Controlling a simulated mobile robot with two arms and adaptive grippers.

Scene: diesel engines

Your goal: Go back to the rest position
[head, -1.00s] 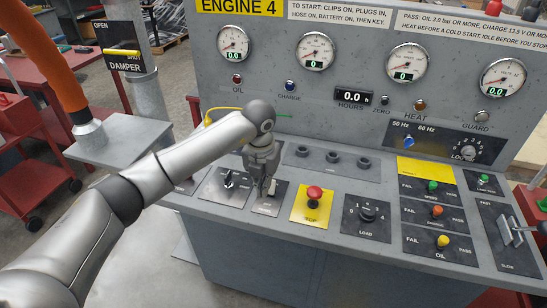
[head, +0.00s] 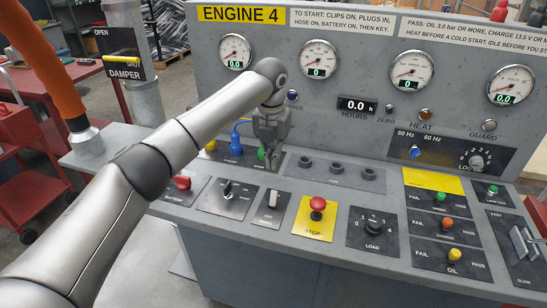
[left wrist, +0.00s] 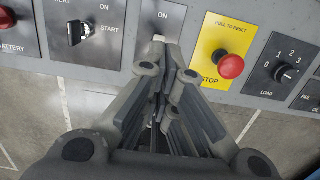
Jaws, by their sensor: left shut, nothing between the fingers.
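My left gripper (head: 270,160) is shut and empty. In the head view it hangs above the back of the sloped control desk, near a green plug (head: 262,153) that it partly covers. In the left wrist view the gripper (left wrist: 160,70) points at the desk, and its fingertips overlap the white rocker switch (left wrist: 158,38) in the picture. In the head view that rocker switch (head: 272,199) stands clear of the fingers, with a gap between. My right gripper is not in view.
The red stop button (head: 317,204) sits on a yellow plate right of the rocker. The red battery switch (head: 181,182) and the start key switch (head: 229,188) lie left. The gauge panel (head: 350,65) rises behind. The damper post (head: 127,60) and orange hose (head: 45,55) stand left.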

